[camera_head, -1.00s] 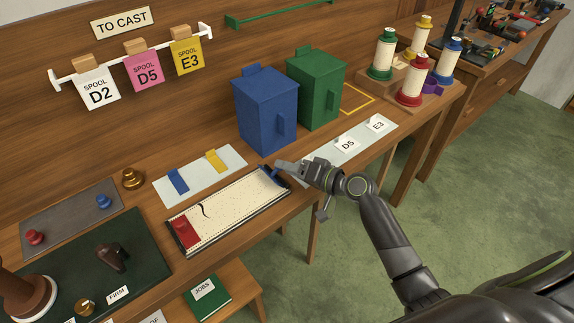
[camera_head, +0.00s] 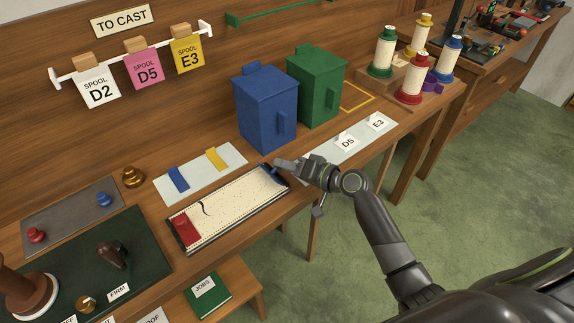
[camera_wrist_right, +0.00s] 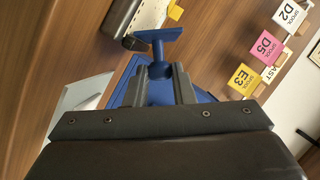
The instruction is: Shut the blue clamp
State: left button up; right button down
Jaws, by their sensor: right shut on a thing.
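The blue clamp (camera_head: 269,171) is at the right end of the long tray (camera_head: 228,206) with a pale perforated sheet. My right gripper (camera_head: 281,164) is at this end of the tray, right beside the clamp. In the right wrist view a blue T-shaped piece (camera_wrist_right: 157,37), seemingly the clamp's lever, rises from between the two fingers of my right gripper (camera_wrist_right: 162,80), which are shut on it. The clamp's lower part is partly hidden by the fingers, so I cannot tell how far it is closed. My left gripper is not in view.
A blue bin (camera_head: 265,106) and a green bin (camera_head: 317,85) stand close behind the gripper. A red block (camera_head: 184,228) sits at the tray's left end. A pale board (camera_head: 200,183) with a blue and a yellow strip lies behind the tray.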

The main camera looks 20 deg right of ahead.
aim_at(264, 168)
jog(key=shift+a, duration=0.1)
jog(key=shift+s+a+r+n+h+p, duration=0.1)
jog(key=shift+a+r+n+h+p, duration=0.15)
jog(key=shift+n, duration=0.25)
jog(key=shift+s+a+r+n+h+p, duration=0.1)
jog(key=shift+a+n+h+p, duration=0.2)
jog(key=shift+n, duration=0.2)
jog(key=shift+s+a+r+n+h+p, duration=0.1)
jog(key=shift+a+n+h+p, duration=0.15)
jog(key=shift+n, duration=0.25)
jog(key=shift+s+a+n+h+p, duration=0.15)
jog(key=shift+n+h, duration=0.15)
jog(key=shift+n, duration=0.2)
jog(key=shift+s+a+n+h, duration=0.15)
jog(key=shift+a+n+h, duration=0.55)
jog(key=shift+n, duration=0.4)
jog(key=shift+s+a+f+n+h+p, duration=0.15)
jog(key=shift+a+f+n+h+p, duration=0.15)
jog(key=shift+n+h, duration=0.35)
jog(key=c, duration=1.2)
grip_release()
jog(key=shift+r, duration=0.1)
jog(key=shift+c, duration=0.2)
